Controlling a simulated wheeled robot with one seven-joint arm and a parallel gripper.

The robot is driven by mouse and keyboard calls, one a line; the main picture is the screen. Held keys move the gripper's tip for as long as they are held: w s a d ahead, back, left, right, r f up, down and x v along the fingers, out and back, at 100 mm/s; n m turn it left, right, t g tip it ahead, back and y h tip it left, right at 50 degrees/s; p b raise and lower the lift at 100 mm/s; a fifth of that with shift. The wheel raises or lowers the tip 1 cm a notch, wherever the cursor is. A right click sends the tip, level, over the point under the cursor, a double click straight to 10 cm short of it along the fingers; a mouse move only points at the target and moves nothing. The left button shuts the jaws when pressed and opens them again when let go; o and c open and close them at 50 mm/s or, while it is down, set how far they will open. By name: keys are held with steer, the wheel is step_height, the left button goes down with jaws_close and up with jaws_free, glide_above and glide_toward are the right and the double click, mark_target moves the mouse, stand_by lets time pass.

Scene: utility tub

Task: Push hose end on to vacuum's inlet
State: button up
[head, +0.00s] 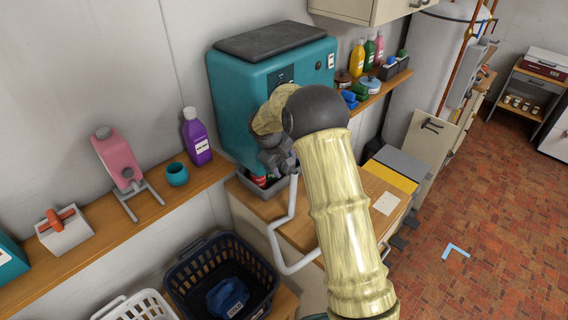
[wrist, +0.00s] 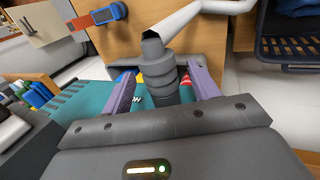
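In the wrist view, my gripper (wrist: 161,68) has its two purple fingers apart on either side of a grey ribbed hose end (wrist: 158,72). Gaps show between fingers and hose end. A white hose (wrist: 190,18) runs from it to the upper right. In the head view, the white hose (head: 276,245) hangs in bends below my gripper (head: 280,160), whose fingers are mostly hidden by my arm. A large teal machine (head: 235,100) with a dark grey top stands behind; it may be the vacuum. I cannot make out an inlet.
A grey tray (head: 238,178) with red items is beside my gripper. A wooden shelf (head: 100,235) holds a purple bottle (head: 197,138), a teal cup (head: 177,174) and a pink dispenser (head: 118,158). A dark laundry basket (head: 190,300) stands below. The brick floor at right is open.

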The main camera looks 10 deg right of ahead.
steer(key=shift+r, duration=0.1)
steer(key=b+v, duration=0.4)
steer(key=v, duration=1.3)
steer(key=shift+r, duration=0.15)
steer(key=shift+d, duration=0.1)
steer(key=s+d+f+m+y, duration=0.1)
steer(key=s+f, duration=0.3)
steer(key=s, duration=0.5)
steer(key=s+d+f+m+y, duration=0.1)
steer(key=s+d+f+m, duration=0.2)
steer(key=s, duration=0.6)
steer(key=s+d+f+m+y, duration=0.1)
steer(key=s+d+f+m, duration=0.2)
steer(key=s+f, duration=0.3)
steer(key=s, duration=0.3)
steer(key=shift+s+d+y, duration=0.35)
steer(key=shift+d+y, duration=0.05)
stand_by(0.6)
